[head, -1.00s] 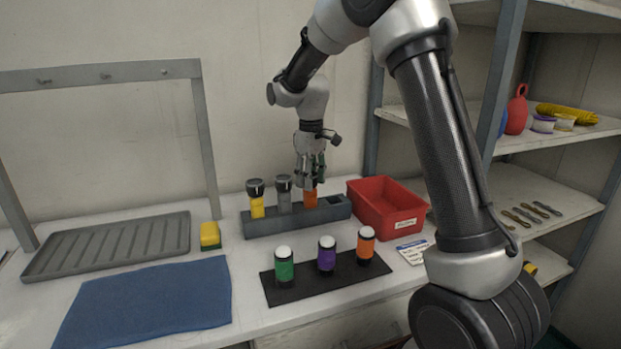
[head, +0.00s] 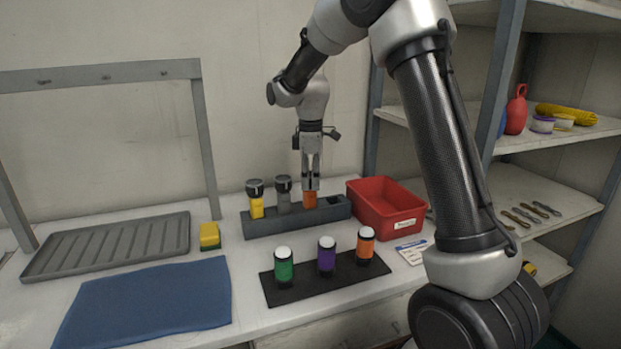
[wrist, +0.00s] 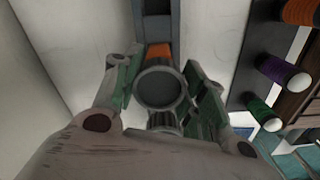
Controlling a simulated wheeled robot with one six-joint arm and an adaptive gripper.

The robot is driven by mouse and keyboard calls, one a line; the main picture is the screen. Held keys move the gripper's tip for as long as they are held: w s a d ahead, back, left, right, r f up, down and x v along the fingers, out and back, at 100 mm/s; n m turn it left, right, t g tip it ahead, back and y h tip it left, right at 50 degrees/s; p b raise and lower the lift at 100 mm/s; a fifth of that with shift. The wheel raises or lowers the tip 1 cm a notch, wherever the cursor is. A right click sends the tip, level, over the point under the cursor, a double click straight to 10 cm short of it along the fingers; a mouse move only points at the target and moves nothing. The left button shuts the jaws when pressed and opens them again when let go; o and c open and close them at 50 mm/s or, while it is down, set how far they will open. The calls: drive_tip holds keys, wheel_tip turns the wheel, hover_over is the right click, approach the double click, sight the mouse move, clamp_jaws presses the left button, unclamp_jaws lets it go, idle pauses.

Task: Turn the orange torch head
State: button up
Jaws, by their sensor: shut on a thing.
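The orange torch (head: 310,199) stands upright in the grey rack (head: 290,222), at the right of the torches there. My gripper (head: 311,186) points down over it and is shut on its dark round head, which shows between the fingers in the wrist view (wrist: 159,88). In the head view the fingers hide the head. A bit of the orange body (wrist: 158,52) shows beyond the head in the wrist view. A grey torch (head: 284,199) and a yellow torch (head: 256,204) stand to its left in the same rack.
A red bin (head: 388,222) stands right of the rack. In front, a black mat (head: 330,284) holds green, purple and orange cylinders. A yellow sponge (head: 209,235), blue cloth (head: 145,305) and ribbed grey tray (head: 110,246) lie at the left. Shelves (head: 545,140) rise at the right.

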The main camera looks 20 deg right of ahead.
sight(311, 174)
idle(0.4)
drive_tip(key=o, duration=1)
drive_tip(key=shift+o, duration=0.2)
wheel_tip(311, 174, up, 12)
